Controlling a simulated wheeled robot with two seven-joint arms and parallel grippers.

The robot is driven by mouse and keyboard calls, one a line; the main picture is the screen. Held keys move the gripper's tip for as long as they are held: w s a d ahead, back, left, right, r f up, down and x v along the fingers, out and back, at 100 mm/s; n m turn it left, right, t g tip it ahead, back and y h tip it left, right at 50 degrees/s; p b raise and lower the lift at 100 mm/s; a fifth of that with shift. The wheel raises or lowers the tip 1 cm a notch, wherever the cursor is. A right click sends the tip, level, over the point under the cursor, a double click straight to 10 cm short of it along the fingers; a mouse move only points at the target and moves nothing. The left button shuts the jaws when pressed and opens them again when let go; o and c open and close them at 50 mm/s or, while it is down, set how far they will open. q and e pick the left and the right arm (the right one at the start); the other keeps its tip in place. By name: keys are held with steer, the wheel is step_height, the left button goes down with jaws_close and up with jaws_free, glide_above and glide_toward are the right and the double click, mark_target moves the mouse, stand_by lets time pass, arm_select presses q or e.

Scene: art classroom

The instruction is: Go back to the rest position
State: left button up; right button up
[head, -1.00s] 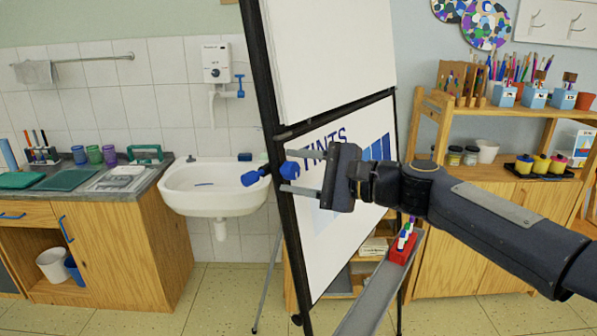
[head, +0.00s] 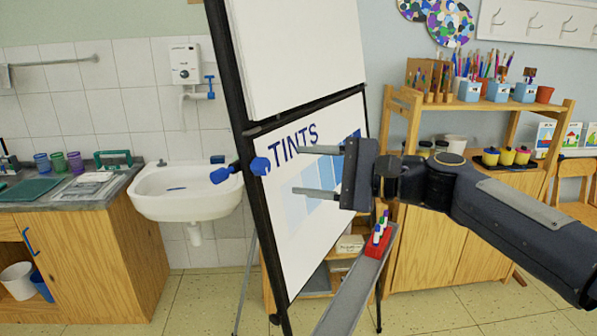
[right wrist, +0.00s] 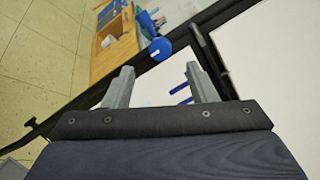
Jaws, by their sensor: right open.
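My right gripper (head: 318,170) is open and empty in the head view, its two fingers pointing left in front of the lower board. The flip-chart easel (head: 232,110) has a blank upper panel (head: 300,50) and a lower panel (head: 335,215) marked TINTS with blue swatches. A blue knob (head: 260,166) on the easel's left post lies to the left of the fingertips, apart from them. In the right wrist view, the open fingers (right wrist: 155,88) have nothing between them, and the blue knob (right wrist: 160,49) shows beyond them. My left gripper is not in view.
The easel's tray (head: 350,290) holds a red box (head: 378,240) of markers. A white sink (head: 188,195) and a wooden counter (head: 100,250) stand at the left. A wooden shelf (head: 420,230) with paint pots and pencil holders stands behind my right arm. Bare floor shows in front.

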steer(key=s+d+f+n+g+h+p, duration=0.1)
steer(key=s+d+f+n+h, duration=0.3)
steer(key=s+f, duration=0.9)
steer(key=s+d+f+n+g+h+p, duration=0.1)
steer(key=s+d+f+n+h, duration=0.4)
steer(key=s+f, duration=0.8)
steer(key=d+h, duration=0.2)
steer(key=d, duration=0.2)
steer(key=shift+s+d+h+p, duration=0.2)
steer(key=shift+h+p, duration=0.1)
steer(key=shift+c, duration=0.4)
